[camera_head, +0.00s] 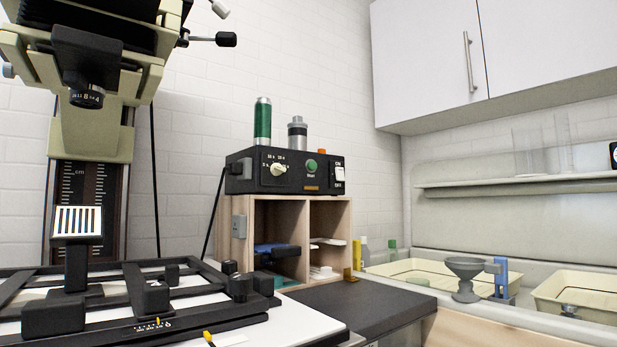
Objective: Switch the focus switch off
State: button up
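A black timer box (262,184) stands on top of a wooden cubby shelf in the middle of the view. At the right end of its front is a white switch (340,174) with small lettering above and below it. The lettering is too small to read surely, and I cannot tell the switch's position. A cream dial knob (279,169) and a green round button (311,166) are to its left on the same front. My gripper is not in view.
The enlarger column (91,195) and black easel (140,290) fill the left. A dark counter top (355,305) lies before the wooden cubby (308,228). A funnel (467,273) and cream trays (572,296) are at right. White cupboards (430,55) hang above.

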aim_at(341, 174)
jog(key=i+l+z, duration=0.25)
jog(key=i, duration=0.35)
jog(key=i+l+z, duration=0.1)
jog(key=i+z, duration=0.2)
jog(key=i, duration=0.25)
